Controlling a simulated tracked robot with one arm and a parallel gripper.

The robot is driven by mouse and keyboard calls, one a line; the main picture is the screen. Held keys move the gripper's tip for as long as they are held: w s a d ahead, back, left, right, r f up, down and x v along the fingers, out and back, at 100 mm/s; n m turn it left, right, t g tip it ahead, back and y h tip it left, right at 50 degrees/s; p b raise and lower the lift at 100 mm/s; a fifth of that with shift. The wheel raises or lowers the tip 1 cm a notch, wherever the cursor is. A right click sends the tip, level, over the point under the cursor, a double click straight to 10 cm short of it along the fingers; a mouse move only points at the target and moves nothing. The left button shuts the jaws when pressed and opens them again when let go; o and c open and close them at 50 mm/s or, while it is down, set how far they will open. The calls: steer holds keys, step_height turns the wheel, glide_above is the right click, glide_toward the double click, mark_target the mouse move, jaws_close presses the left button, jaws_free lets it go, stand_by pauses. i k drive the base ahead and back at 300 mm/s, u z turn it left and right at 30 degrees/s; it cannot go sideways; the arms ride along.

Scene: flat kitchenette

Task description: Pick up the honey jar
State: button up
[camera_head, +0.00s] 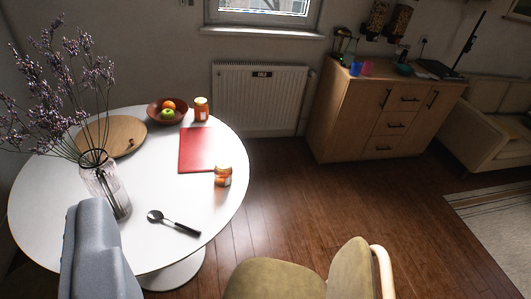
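Two small jars with orange-amber contents stand upright on the white round table. One jar (223,176) is near the table's right edge, beside the red board. The other jar (201,109) is at the far edge, next to the fruit bowl. Their labels are too small to read, so I cannot tell which is the honey jar. My gripper is not in view.
The white table (160,205) also holds a red board (196,150), fruit bowl (155,112), round wooden board (125,130), glass vase (105,190) and ladle (172,222). A grey-blue chair (90,245) and olive chair (300,278) stand in front. Floor is clear right of the table.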

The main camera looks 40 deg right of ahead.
mark_target(223, 169)
steer(key=z, duration=0.25)
steer(key=i, duration=0.85)
steer(key=z, duration=0.35)
